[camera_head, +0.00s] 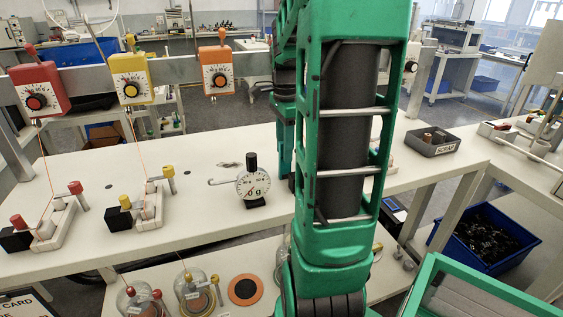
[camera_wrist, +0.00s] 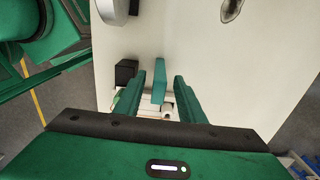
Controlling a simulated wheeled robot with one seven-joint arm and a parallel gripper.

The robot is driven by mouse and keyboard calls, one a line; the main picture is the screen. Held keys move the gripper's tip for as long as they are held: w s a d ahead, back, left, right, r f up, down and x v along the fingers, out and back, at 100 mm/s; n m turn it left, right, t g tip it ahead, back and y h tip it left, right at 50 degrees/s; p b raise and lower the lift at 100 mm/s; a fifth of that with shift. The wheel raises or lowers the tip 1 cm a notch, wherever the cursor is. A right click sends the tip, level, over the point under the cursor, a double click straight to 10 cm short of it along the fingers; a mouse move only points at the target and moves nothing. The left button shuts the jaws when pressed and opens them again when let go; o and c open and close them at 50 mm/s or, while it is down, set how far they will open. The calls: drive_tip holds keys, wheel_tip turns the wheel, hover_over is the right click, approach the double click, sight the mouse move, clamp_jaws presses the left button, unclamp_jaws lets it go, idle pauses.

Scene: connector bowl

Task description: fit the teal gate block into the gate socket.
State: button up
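The teal gate block (camera_wrist: 159,82) stands narrow and upright between my gripper's fingers in the wrist view. My gripper (camera_wrist: 158,78) has its two green fingers apart, with a gap visible on each side of the block. Below them is a pale fixture (camera_wrist: 152,106), which looks like the gate socket, with a black block (camera_wrist: 125,71) at its upper left. Whether the teal block is seated in the fixture cannot be told. In the head view my arm hides the gripper, the teal block and most of this fixture.
The white bench (camera_head: 215,210) carries two similar fixtures, with red (camera_head: 50,222) and yellow (camera_head: 140,208) knobs. A dial gauge (camera_head: 252,184) stands left of my arm. A dark tray (camera_head: 432,142) sits farther right. Coloured dial boxes hang on a rail (camera_head: 90,79) behind.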

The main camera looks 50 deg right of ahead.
drive_tip(key=shift+f, duration=1.35)
drive_tip(key=shift+c, duration=0.6)
clamp_jaws()
drive_tip(key=shift+r, duration=0.1)
drive_tip(key=shift+r, duration=0.45)
drive_tip(key=r, duration=0.2)
drive_tip(key=d+r, duration=0.1)
drive_tip(key=r, duration=0.1)
drive_tip(key=shift+s, duration=0.4)
drive_tip(key=s+d+r, duration=0.5)
drive_tip(key=d+r, duration=0.1)
drive_tip(key=d, duration=0.2)
drive_tip(key=shift+s+d, duration=0.35)
drive_tip(key=shift+d, duration=0.05)
